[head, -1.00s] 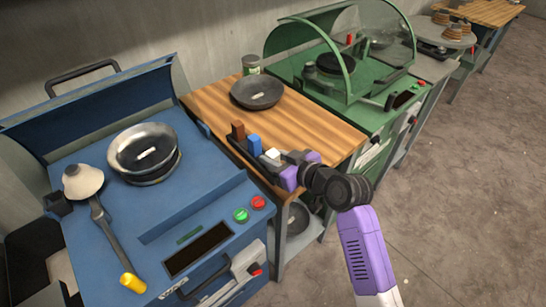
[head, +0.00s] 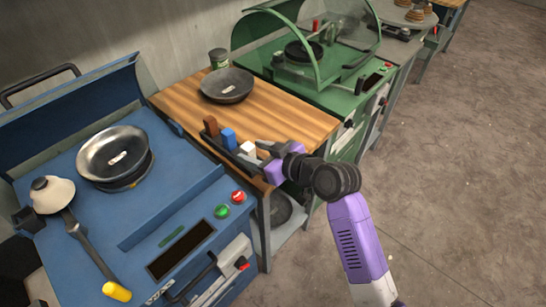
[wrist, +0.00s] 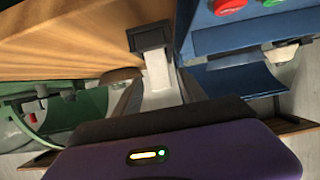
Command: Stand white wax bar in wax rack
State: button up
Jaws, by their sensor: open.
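The white wax bar (head: 247,149) stands at the near end of the dark wax rack (head: 229,153), in line with a brown bar (head: 211,127) and a blue bar (head: 229,139). In the wrist view the white bar (wrist: 158,75) is seen end-on and long, its far end at the dark rack (wrist: 149,36). My gripper (head: 260,151) is open right beside the white bar, its dark fingers apart. I cannot tell whether a finger touches the bar; its lower part is hidden in the head view.
The rack is at the front edge of a wooden table (head: 285,115). A blue machine (head: 130,215) with a metal bowl (head: 114,153) is left; a green machine (head: 330,95) is right.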

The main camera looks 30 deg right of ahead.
jog(key=v, duration=0.9)
jog(key=shift+s+b, duration=0.15)
jog(key=shift+b, duration=0.15)
jog(key=s+f+m+h, duration=0.2)
jog(key=s+f, duration=0.2)
jog(key=s, duration=0.5)
jog(key=s+f+m+h, duration=0.2)
jog(key=s+f, duration=0.3)
jog(key=s, duration=0.3)
jog(key=s+a+r+t, duration=0.1)
jog(key=s+r, duration=0.2)
jog(key=s, duration=0.5)
jog(key=s+a+r+t, duration=0.1)
jog(key=s+r, duration=0.3)
jog(key=s, duration=0.4)
jog(key=shift+a+r, duration=0.15)
jog(key=shift+a, duration=0.55)
